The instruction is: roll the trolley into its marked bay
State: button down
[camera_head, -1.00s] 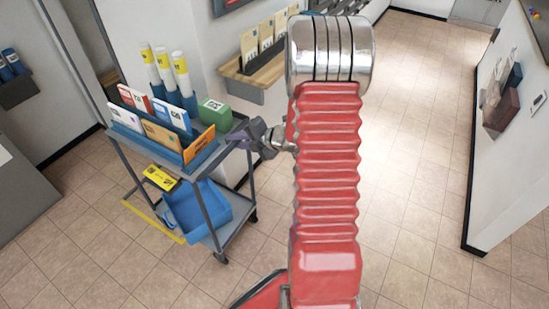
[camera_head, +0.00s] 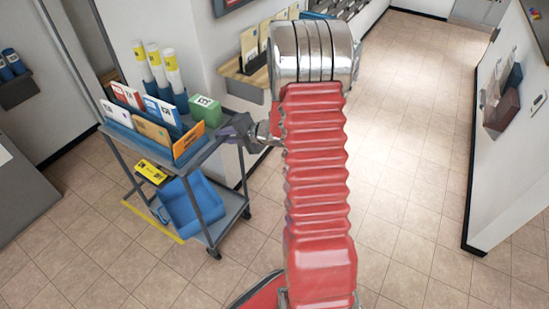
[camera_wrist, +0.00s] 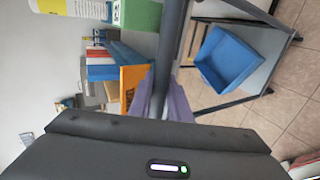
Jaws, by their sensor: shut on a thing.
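The grey trolley (camera_head: 234,211) stands upright on the tiled floor at the left of the head view, with wheels under its lower shelf. A yellow floor line (camera_head: 150,222) shows along its left side; the rest of the marking is hidden under or behind the trolley. My gripper (camera_head: 241,130) is at the trolley's right end, at top-shelf height. In the wrist view its purple fingers (camera_wrist: 163,98) are shut around a dark bar of the trolley (camera_wrist: 171,40).
The trolley carries envelopes, a green box (camera_head: 206,108), several tubes and a blue bin (camera_head: 178,208). A wall corner with a wooden shelf (camera_head: 245,78) stands close behind it. Open tiled floor (camera_head: 410,200) lies to the right.

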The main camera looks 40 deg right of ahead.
jog(key=shift+w+a+f, duration=0.1)
jog(key=shift+w+a, duration=0.6)
jog(key=shift+w, duration=1.2)
jog(key=shift+w+a+f, duration=0.15)
jog(key=shift+w+a, duration=0.6)
jog(key=shift+w, duration=1.1)
jog(key=shift+w+a+f, duration=0.1)
jog(key=shift+w+a, duration=0.6)
jog(key=shift+w, duration=1.2)
jog(key=shift+w+a+f, duration=0.1)
jog(key=shift+w+a, duration=0.8)
jog(key=shift+w, duration=1.65)
jog(key=shift+w+a+r, duration=0.1)
jog(key=shift+w+a, duration=0.8)
jog(key=shift+w, duration=1.6)
jog(key=shift+w+a+f, duration=0.1)
jog(key=shift+w+a, duration=0.8)
jog(key=shift+w, duration=1.65)
jog(key=c, duration=2)
grip_release()
jog(key=o, duration=0.6)
jog(key=shift+w+r, duration=0.1)
jog(key=shift+r, duration=0.25)
jog(key=shift+c, duration=0.2)
